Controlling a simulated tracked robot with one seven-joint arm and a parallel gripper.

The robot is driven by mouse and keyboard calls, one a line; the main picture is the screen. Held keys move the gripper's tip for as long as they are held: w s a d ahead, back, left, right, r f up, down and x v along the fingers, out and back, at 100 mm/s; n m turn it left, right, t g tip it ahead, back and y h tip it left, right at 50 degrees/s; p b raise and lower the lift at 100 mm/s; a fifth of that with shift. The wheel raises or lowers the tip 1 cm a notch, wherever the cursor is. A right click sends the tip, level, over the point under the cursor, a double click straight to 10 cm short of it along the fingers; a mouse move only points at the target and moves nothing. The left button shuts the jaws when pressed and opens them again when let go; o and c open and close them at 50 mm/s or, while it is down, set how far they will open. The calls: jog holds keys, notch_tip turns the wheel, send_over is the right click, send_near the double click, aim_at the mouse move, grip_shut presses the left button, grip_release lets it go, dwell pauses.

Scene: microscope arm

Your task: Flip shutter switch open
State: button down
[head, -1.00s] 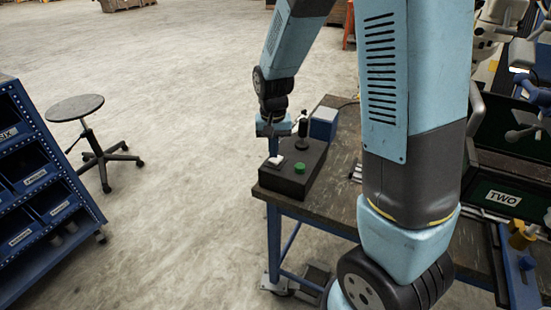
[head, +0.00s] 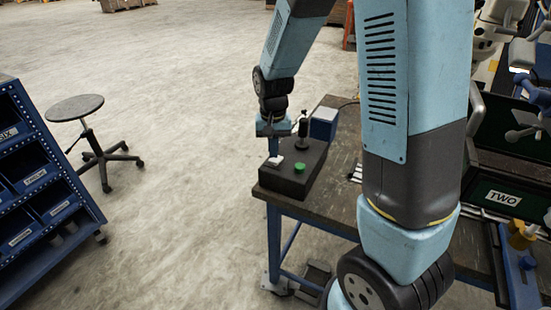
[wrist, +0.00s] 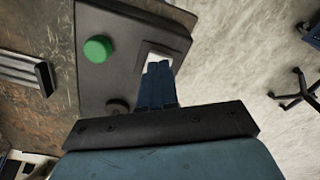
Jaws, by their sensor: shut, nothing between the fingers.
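A dark control box (head: 291,177) stands on the near left corner of the workbench. A white switch plate (head: 275,161) is on its top face, and it also shows in the wrist view (wrist: 158,53). My gripper (wrist: 158,66) is shut and empty. Its blue fingertips lie over the lower part of the white plate in the wrist view and hide part of it. I cannot tell whether they touch it, or which way the switch lies. In the head view my gripper (head: 272,151) is small, right at the white plate.
A green button (wrist: 97,49) sits beside the plate on the same box. A black upright knob (head: 303,130) stands behind it, with a blue box (head: 323,124) farther back. The workbench (head: 335,180) carries metal strips right of the control box. Open floor lies to the left.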

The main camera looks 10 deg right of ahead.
aim_at(274, 161)
jog(key=shift+f, duration=1)
dwell(0.7)
jog(key=shift+r, duration=3.55)
jog(key=s+d+r+t, duration=0.2)
jog(key=s+d+r, duration=0.3)
jog(key=s+r, duration=0.4)
jog(key=s+d+r+n+t, duration=0.1)
jog(key=s+d+r+t, duration=0.2)
jog(key=s+r, duration=0.6)
jog(key=shift+s+d+r+n+t, duration=0.15)
jog(key=shift+s+d+n+t, duration=0.15)
jog(key=shift+s+d, duration=0.9)
